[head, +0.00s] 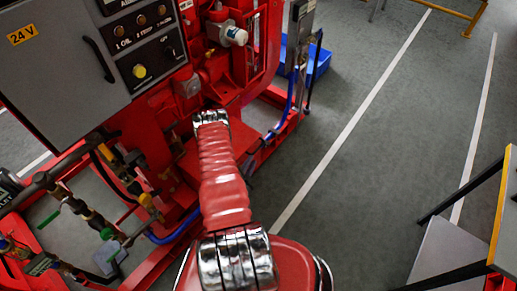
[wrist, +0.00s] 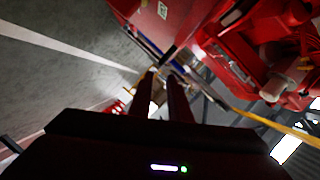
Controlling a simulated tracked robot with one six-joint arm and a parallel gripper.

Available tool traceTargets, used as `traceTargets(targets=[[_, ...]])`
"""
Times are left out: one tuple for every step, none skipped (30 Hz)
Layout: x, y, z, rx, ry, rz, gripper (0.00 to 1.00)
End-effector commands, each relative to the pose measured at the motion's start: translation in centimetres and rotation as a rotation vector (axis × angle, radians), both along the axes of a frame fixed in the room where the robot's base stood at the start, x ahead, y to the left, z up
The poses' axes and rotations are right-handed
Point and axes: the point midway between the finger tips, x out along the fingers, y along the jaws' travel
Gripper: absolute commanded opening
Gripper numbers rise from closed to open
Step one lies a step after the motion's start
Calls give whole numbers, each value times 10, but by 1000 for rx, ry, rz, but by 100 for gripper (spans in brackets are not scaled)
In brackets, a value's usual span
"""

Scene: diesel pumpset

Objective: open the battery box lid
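I cannot make out the battery box or its lid with certainty in either view. In the wrist view, my gripper (wrist: 161,78) shows as two dark parallel fingers with a gap between them. It is open and nothing is held in it. A red surface with a small white label (wrist: 162,10) lies above the fingertips in the picture; I cannot tell what part it is. In the head view my red arm reaches toward the red pumpset frame (head: 262,150), and its gripper is hidden.
A grey control panel marked 24 V (head: 60,70) stands at the upper left. Pipes and valves (head: 95,220) are below it. A blue container (head: 318,65) sits behind the frame. A yellow-edged table (head: 502,215) is at the right. The grey floor between is clear.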

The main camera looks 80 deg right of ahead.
Motion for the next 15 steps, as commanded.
traceTargets(targets=[[-1,-8,-1,-1,-2,-2,17],[-2,-12,-3,-1,-2,-2,17],[-3,-18,-4,-2,-2,-4,17],[-3,-23,-5,-2,-1,-3,17],[-3,-28,-6,-1,-2,-2,17],[-4,-34,-7,-3,-1,-2,17],[-4,-38,-8,-3,-1,-2,17],[-5,-43,-9,-2,-1,-3,17],[-5,-49,-10,-2,-2,-2,17],[-5,-53,-11,-3,-3,-1,17],[-6,-58,-12,-2,-2,-2,17],[-7,-64,-14,-2,-1,-3,17],[-7,-68,-15,-2,-1,-3,17],[-7,-72,-16,-1,-1,-2,17],[-8,-78,-17,-1,-2,-1,17]])
